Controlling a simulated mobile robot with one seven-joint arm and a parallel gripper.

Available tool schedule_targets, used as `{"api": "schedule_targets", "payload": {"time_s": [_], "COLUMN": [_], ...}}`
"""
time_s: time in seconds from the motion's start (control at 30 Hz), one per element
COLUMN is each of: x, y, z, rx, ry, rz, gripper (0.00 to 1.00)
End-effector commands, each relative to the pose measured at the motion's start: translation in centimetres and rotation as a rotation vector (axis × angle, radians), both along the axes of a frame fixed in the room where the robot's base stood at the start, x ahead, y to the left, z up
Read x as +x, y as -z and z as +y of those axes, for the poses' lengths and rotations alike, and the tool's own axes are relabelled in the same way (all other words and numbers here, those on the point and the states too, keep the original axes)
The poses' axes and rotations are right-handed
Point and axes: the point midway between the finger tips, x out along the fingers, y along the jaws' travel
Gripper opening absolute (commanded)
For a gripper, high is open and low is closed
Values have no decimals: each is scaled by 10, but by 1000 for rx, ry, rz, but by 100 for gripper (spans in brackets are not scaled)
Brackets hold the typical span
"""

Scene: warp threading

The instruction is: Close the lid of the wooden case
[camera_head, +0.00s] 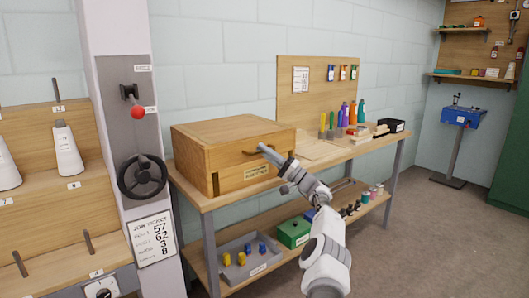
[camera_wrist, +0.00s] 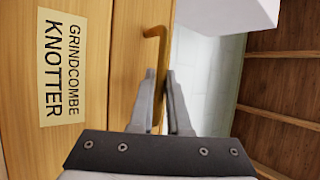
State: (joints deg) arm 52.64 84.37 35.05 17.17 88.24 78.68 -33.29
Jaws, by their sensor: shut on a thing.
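The wooden case (camera_head: 205,160) stands on the left end of the workbench. Its lid (camera_head: 232,128) looks down and level on top, and I see no gap under it. A label reading "Grindcombe Knotter" (camera_wrist: 63,68) is on the case front.
The shelf below has a grey tray (camera_head: 239,270) and a green box (camera_head: 294,232). A post with a red-knobbed lever (camera_head: 137,112) and handwheel stands left of the case.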

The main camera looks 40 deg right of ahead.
Motion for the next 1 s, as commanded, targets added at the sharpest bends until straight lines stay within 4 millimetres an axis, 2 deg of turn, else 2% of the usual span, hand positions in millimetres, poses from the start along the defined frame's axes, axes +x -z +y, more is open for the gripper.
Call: {"api": "schedule_targets", "payload": {"time_s": [0.03, 0.07, 0.1, 0.27, 0.67, 0.87, 1.0], "x": [0, 0, 0, 0, -3, -21, -46], "y": [9, 10, 10, 9, 6, 14, 32], "z": [0, 0, 0, 0, -3, -13, -27], "rx": [-2, -1, -1, 0, 1, 4, 4], "ry": [-2, -3, -3, -2, -1, 1, 2], "rz": [12, 13, 13, 12, 8, 9, 10], "gripper": [0, 0, 17, 45, 45, 45, 45]}}
